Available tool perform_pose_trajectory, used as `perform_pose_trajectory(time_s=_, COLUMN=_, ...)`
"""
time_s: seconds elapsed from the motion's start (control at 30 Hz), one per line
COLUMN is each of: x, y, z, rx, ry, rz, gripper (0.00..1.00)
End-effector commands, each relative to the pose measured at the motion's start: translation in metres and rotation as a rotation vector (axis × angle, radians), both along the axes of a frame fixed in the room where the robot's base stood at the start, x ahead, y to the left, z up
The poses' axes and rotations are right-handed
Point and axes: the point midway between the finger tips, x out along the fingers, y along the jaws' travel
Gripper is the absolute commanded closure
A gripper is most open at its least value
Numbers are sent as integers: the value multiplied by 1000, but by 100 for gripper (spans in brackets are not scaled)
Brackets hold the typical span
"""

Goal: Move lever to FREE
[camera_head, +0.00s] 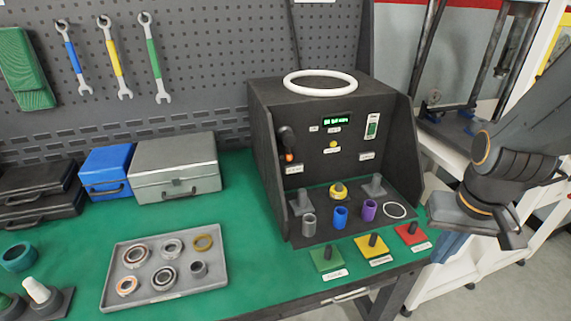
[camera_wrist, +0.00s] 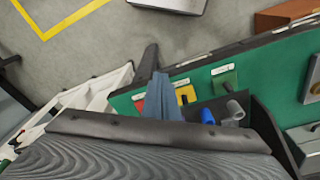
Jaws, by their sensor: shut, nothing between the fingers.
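The dark test machine (camera_head: 262,110) stands on the green bench. A black lever (camera_head: 287,138) with an orange part at its lower end is on the left of its front panel. A small white label sits below it, too small to read. My gripper (camera_head: 513,238) is shut and empty, out to the right of the machine and past the bench's right end, well apart from the lever. In the wrist view my gripper (camera_wrist: 155,92) points down beside the bench edge. The lever cannot be made out in that view.
Grey, blue and purple cylinders (camera_head: 369,210) and a white ring stand on the machine's base. Green, yellow and red blocks (camera_head: 371,249) with black pegs lie in front. A grey tray (camera_head: 215,281) of rings is at left. A white ring (camera_head: 320,83) lies on top.

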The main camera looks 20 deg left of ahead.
Motion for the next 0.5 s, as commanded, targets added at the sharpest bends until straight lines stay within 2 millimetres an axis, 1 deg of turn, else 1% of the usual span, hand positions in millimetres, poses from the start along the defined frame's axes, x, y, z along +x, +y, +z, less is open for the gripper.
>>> perform_pose_trajectory(time_s=0.07, x=14, y=0, z=-7, rx=-17, ry=-37, rz=62, gripper=100)
perform_pose_trajectory(time_s=0.13, x=37, y=2, z=-16, rx=-50, ry=-104, rz=176, gripper=100)
perform_pose_trajectory(time_s=0.17, x=51, y=3, z=-20, rx=-68, ry=-142, rz=241, gripper=100)
perform_pose_trajectory(time_s=0.2, x=71, y=6, z=-26, rx=-98, ry=-203, rz=344, gripper=100)
perform_pose_trajectory(time_s=0.27, x=105, y=16, z=-34, rx=-150, ry=-306, rz=524, gripper=100)
perform_pose_trajectory(time_s=0.3, x=128, y=26, z=-38, rx=-187, ry=-382, rz=655, gripper=100)
perform_pose_trajectory(time_s=0.37, x=160, y=45, z=-41, rx=-249, ry=-501, rz=851, gripper=100)
perform_pose_trajectory(time_s=0.4, x=179, y=61, z=-42, rx=-290, ry=-585, rz=980, gripper=100)
perform_pose_trajectory(time_s=0.47, x=203, y=89, z=-43, rx=-351, ry=-712, rz=1172, gripper=100)
perform_pose_trajectory(time_s=0.5, x=215, y=109, z=-42, rx=-391, ry=-800, rz=1294, gripper=100)
